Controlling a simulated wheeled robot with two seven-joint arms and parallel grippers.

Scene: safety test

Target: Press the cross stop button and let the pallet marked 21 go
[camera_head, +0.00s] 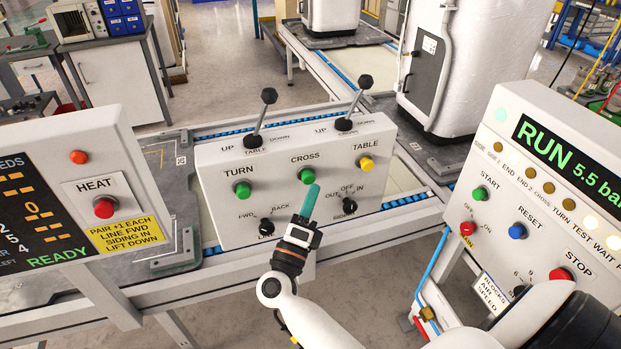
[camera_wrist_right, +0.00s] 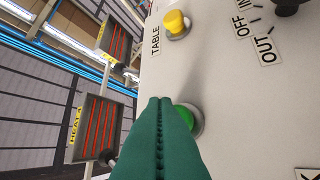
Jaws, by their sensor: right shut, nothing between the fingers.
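The grey-white control box (camera_head: 222,215) stands in the middle of the head view. Its green CROSS button (camera_head: 308,176) also shows partly in the right wrist view (camera_wrist_right: 188,118), behind the fingers. My right gripper (camera_head: 314,188) is shut and empty, its teal fingertips at the button's lower edge in the head view. I cannot tell whether they touch it. In the right wrist view the shut fingers (camera_wrist_right: 158,105) overlap the button. A dark pallet plate (camera_head: 160,155) lies behind the box at left; its small mark is unreadable. I cannot identify pallet 21. My left gripper is out of view.
The box also has a green TURN button (camera_head: 243,190), a yellow TABLE button (camera_head: 366,163) and two upright levers (camera_head: 263,112). A RUN panel (camera_head: 535,200) with a red STOP button (camera_head: 560,275) stands at right.

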